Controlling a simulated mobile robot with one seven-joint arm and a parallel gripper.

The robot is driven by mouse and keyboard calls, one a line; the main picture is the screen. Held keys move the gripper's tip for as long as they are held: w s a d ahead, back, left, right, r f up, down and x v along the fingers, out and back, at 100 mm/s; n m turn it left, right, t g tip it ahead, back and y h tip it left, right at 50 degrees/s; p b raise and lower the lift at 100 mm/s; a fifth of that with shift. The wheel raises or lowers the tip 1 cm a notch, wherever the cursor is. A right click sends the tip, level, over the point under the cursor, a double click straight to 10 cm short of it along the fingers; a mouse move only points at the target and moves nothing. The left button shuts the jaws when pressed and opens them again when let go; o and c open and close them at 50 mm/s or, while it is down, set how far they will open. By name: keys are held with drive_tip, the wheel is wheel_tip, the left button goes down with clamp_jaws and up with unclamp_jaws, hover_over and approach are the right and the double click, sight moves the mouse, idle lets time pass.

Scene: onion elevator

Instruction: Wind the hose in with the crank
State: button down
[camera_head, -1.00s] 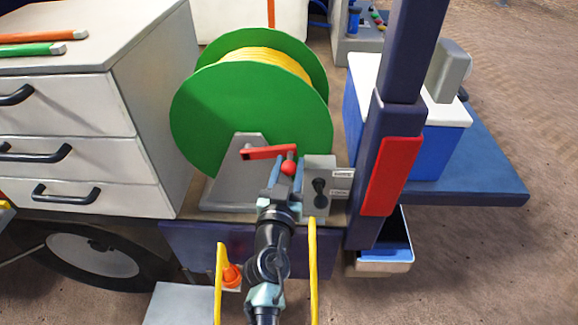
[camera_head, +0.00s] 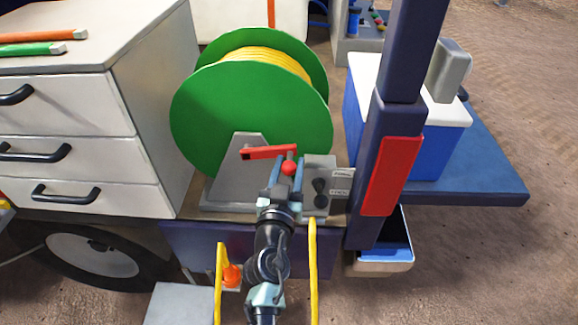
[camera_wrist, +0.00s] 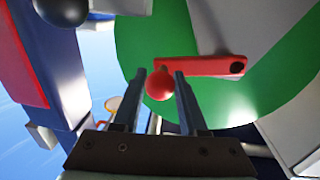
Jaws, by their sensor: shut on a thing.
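The green hose reel (camera_head: 250,115) with yellow hose (camera_head: 268,60) wound on it stands on the vehicle's deck. Its red crank arm (camera_head: 268,152) points to the right and ends in a red ball knob (camera_head: 289,168). My gripper (camera_head: 287,172) is at the knob, shut on the crank's handle. In the wrist view the red knob (camera_wrist: 159,84) sits between the two fingers of my gripper (camera_wrist: 160,90), and the crank arm (camera_wrist: 200,66) lies just beyond. The contact surfaces are partly hidden by the fingers.
A grey box with a black lever (camera_head: 320,187) stands close to the right of my gripper. A dark blue post (camera_head: 379,150) with a red panel (camera_head: 391,176) rises further right. White drawers (camera_head: 90,130) stand left of the reel. Yellow rails (camera_head: 313,270) flank my arm.

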drive_tip(key=a+f+m+y+b, duration=0.1)
drive_tip(key=a+f+m+b, duration=0.2)
drive_tip(key=f+m+b, duration=1.25)
drive_tip(key=a+r+m+y+b, duration=0.1)
drive_tip(key=a+r+m+b, duration=0.1)
drive_tip(key=a+b, duration=0.3)
drive_tip(key=a+r+m+g+b, duration=0.1)
drive_tip(key=a+m+b, duration=0.3)
drive_tip(key=b, duration=1)
drive_tip(key=shift+w+a+r+y, duration=0.2)
drive_tip(key=shift+a+r+y, duration=0.2)
drive_tip(key=shift+a+r, duration=0.25)
drive_tip(key=shift+m, duration=0.25)
drive_tip(key=shift+c, duration=2.3)
unclamp_jaws()
